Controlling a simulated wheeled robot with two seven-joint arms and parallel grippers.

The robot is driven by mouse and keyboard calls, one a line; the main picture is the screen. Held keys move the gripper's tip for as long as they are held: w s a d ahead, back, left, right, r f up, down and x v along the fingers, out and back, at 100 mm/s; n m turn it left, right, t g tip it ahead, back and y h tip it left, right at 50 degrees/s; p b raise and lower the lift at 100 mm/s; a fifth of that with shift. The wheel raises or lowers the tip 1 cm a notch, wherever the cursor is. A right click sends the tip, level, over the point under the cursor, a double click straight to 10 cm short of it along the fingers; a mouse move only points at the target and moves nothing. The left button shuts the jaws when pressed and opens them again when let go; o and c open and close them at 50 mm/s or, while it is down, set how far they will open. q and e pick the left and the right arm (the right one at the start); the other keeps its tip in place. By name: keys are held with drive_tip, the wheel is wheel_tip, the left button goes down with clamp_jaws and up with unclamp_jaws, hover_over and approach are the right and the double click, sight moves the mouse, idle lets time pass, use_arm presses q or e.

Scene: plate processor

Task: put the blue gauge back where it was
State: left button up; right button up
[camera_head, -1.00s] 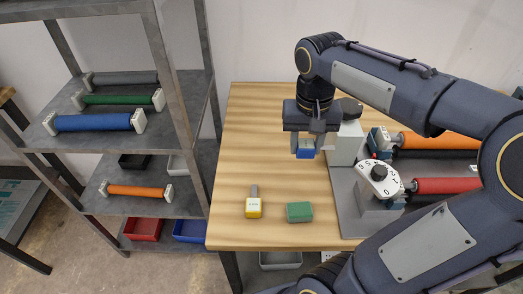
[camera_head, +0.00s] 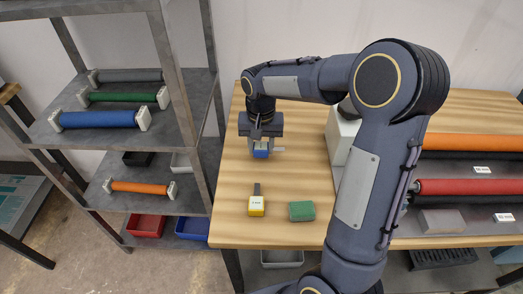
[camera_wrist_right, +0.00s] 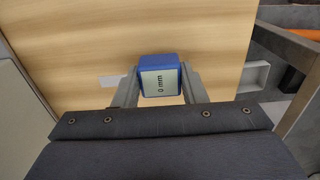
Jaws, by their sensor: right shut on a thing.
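The blue gauge (camera_head: 261,154) is a small blue block held between the fingers of my right gripper (camera_head: 261,149), over the back left of the wooden table. In the right wrist view the gauge (camera_wrist_right: 160,75) shows a white face reading "0 mm", with one finger of the gripper (camera_wrist_right: 160,88) on each side. Its lower end is hidden, and I cannot tell whether it touches the table. A small white label (camera_head: 279,149) lies on the table just right of it; it also shows in the wrist view (camera_wrist_right: 112,81). My left gripper is not in view.
The plate machine with orange (camera_head: 465,144) and red (camera_head: 465,186) rollers is at right, partly behind my arm. A shelf rack (camera_head: 190,110) stands left.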

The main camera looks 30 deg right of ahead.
drive_tip(key=shift+s+f, duration=0.1)
drive_tip(key=shift+f, duration=1)
drive_tip(key=shift+f, duration=0.1)
drive_tip(key=o, duration=1)
